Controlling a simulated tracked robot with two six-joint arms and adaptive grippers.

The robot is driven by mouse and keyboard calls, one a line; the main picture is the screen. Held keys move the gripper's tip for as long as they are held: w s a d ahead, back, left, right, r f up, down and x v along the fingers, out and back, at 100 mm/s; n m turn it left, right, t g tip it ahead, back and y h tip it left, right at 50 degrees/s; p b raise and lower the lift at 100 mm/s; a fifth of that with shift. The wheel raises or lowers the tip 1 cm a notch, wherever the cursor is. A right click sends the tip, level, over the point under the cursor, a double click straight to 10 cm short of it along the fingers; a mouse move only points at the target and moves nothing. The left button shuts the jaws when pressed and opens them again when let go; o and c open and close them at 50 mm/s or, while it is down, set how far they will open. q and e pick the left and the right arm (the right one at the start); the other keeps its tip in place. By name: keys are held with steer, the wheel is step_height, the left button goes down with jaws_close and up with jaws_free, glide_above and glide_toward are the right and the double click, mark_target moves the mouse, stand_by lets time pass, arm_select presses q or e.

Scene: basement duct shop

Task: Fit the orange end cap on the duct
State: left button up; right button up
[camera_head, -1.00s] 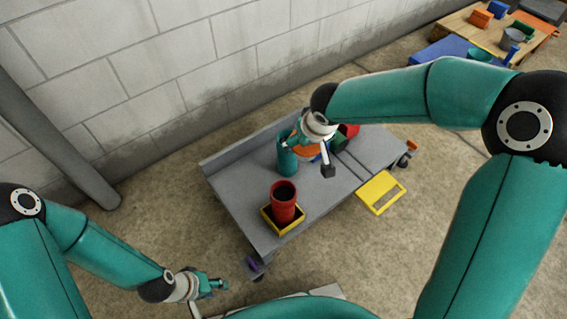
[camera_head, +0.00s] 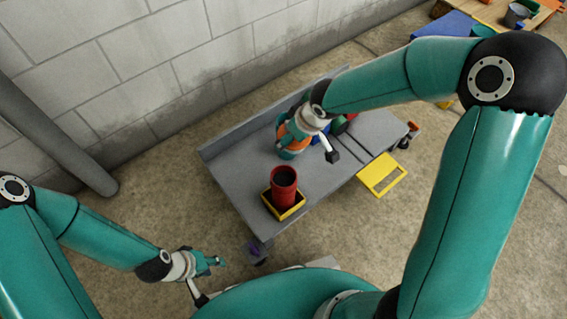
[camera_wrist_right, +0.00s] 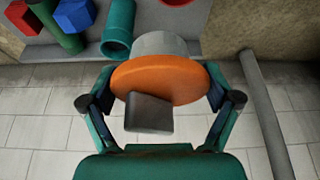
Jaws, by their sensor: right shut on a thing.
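The orange end cap (camera_wrist_right: 165,78) is a round disc with a dark block on its near face; in the head view only bits of orange (camera_head: 295,139) show. My right gripper (camera_wrist_right: 160,95) is shut on the cap, one finger at each side. A grey cylinder (camera_wrist_right: 160,44) shows behind the disc; I cannot tell whether it belongs to the cap. A red round duct (camera_head: 284,187) stands upright and open-topped in a yellow square tray (camera_head: 284,212), apart from the right gripper. My left gripper (camera_head: 212,262) hangs low left of the cart, its jaws too small to judge.
The grey cart (camera_head: 240,170) stands along the block wall. A teal pipe (camera_wrist_right: 118,28), green cylinder (camera_wrist_right: 58,25) and blue block (camera_wrist_right: 74,14) lie beyond the cap. A yellow frame (camera_head: 382,174) juts from the cart's right side. A pallet with parts is at top right.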

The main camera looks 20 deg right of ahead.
mark_target(279, 180)
steer(key=shift+s+a+f+n+g+y+b, duration=0.15)
steer(key=shift+a+f+n+g+y+b, duration=0.45)
steer(key=shift+f+n, duration=1.5)
steer(key=shift+s+a+f+n+g+y+b, duration=0.15)
steer(key=shift+a+f+n+b, duration=0.45)
steer(key=shift+f, duration=2.85)
steer(key=shift+s+a+f+n+g+y+b, duration=0.25)
steer(key=shift+f+n+b, duration=0.6)
steer(key=shift+f+n, duration=1.35)
steer(key=shift+w+a+f+m, duration=0.1)
steer(key=shift+f+m, duration=0.4)
steer(key=shift+m, duration=0.1)
steer(key=shift+b, duration=0.6)
steer(key=shift+f+b, duration=0.6)
steer(key=shift+b, duration=0.05)
steer(key=o, duration=0.9)
steer(key=shift+r, duration=0.1)
